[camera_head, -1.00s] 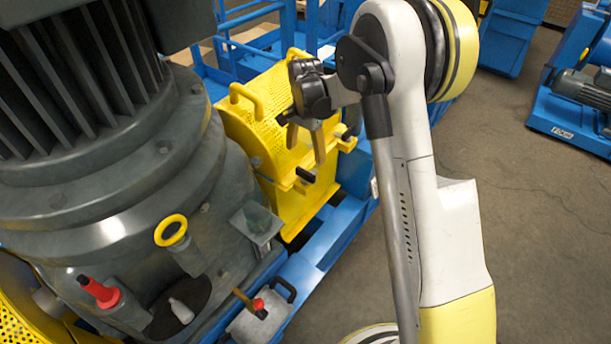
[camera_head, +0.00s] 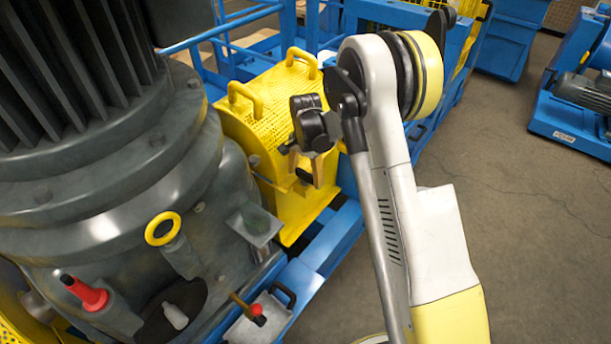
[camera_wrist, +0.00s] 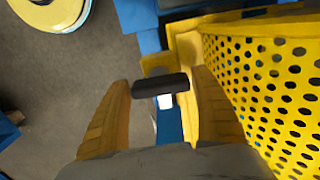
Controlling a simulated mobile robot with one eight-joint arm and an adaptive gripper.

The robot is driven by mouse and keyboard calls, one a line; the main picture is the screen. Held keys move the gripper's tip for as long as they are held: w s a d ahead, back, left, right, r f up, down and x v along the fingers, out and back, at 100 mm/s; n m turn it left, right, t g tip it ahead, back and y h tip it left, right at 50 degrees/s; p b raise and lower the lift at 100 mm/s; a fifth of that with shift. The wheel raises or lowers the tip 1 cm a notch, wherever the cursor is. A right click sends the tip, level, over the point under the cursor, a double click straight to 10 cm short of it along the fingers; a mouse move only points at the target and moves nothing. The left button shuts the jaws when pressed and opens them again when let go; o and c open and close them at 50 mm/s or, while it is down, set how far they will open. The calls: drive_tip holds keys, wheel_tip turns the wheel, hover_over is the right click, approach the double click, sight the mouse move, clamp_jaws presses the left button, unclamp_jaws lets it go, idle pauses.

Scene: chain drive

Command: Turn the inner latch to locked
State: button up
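The yellow guard (camera_head: 262,118) has a perforated cover, which also shows in the wrist view (camera_wrist: 262,95). A black latch handle (camera_wrist: 160,84) lies crosswise between the fingertips of my gripper (camera_wrist: 165,80) in the wrist view, with a small pale part beneath it. In the head view, my gripper (camera_head: 305,165) hangs at the guard's right side, near a black latch handle (camera_head: 303,175). My gripper and wrist hide part of that side. I cannot tell whether this is the inner latch.
A large grey motor housing (camera_head: 110,200) fills the left, with a yellow ring (camera_head: 163,229) and a red-topped lever (camera_head: 257,312). Two yellow handles rise from the guard, one nearer (camera_head: 245,97). The blue base frame (camera_head: 325,245) runs below. Floor (camera_head: 520,220) is open at right.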

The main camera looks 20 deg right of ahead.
drive_tip(key=c, duration=0.6)
drive_tip(key=shift+n, duration=0.3)
drive_tip(key=shift+c, duration=0.2)
drive_tip(key=n, duration=0.6)
drive_tip(key=shift+b, duration=0.4)
drive_tip(key=n, duration=0.5)
drive_tip(key=shift+n, duration=0.3)
drive_tip(key=n, duration=0.5)
drive_tip(key=shift+n+b, duration=0.3)
drive_tip(key=shift+b, duration=0.05)
drive_tip(key=o, duration=0.9)
